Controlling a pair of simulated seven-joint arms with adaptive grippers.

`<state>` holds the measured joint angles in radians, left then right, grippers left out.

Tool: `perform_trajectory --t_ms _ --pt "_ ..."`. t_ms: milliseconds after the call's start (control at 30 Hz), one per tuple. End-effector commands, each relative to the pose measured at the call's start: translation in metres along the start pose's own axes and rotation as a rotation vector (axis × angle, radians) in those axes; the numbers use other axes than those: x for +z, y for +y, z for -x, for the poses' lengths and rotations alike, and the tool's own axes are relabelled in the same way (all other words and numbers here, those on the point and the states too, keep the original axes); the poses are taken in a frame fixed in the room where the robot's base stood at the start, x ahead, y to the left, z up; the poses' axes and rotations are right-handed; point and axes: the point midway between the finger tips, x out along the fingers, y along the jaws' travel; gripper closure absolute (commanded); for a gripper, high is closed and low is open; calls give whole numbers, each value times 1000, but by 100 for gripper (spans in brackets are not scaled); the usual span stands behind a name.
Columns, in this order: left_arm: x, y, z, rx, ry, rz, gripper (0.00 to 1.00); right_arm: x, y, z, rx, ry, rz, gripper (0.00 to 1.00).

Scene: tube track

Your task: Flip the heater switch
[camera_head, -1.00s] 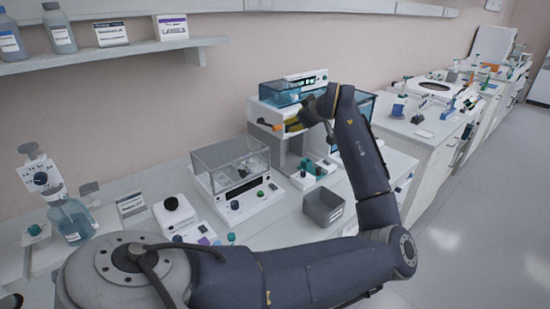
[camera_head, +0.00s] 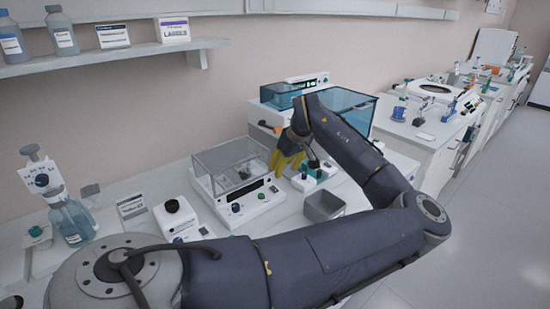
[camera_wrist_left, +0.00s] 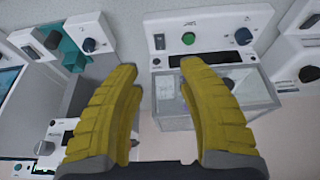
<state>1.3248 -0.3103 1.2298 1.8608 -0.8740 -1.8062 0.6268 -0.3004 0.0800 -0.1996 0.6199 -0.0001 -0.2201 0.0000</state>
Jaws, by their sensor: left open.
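My left gripper (camera_head: 287,160) has yellow fingers pointing down, just right of a white device with a clear box (camera_head: 228,168). It is open and empty; its fingers also show in the left wrist view (camera_wrist_left: 158,70). That view shows the clear-box device's front panel beyond the fingertips, with a black control (camera_wrist_left: 159,41), a green knob (camera_wrist_left: 189,38) and a dark knob (camera_wrist_left: 243,36). Another white unit with a dark knob (camera_wrist_left: 89,45) lies left of it. I cannot tell which control is the heater switch. My right gripper is not in view.
A grey open bin (camera_head: 324,206) stands right of the clear-box device. A blue-lidded device (camera_head: 281,95) is behind my gripper. A bottle (camera_head: 73,220) and a black-knobbed unit (camera_head: 175,217) stand at the left. A shelf (camera_head: 100,55) runs above.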

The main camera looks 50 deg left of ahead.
Motion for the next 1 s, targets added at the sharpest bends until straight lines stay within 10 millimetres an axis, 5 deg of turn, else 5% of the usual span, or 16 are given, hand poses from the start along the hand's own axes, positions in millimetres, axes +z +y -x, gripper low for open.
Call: perform_trajectory --t_ms 500,1000 --pt "-1 -1 -90 -2 2 1 60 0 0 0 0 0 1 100" --pt "-1 0 -122 1 2 1 60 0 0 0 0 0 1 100"
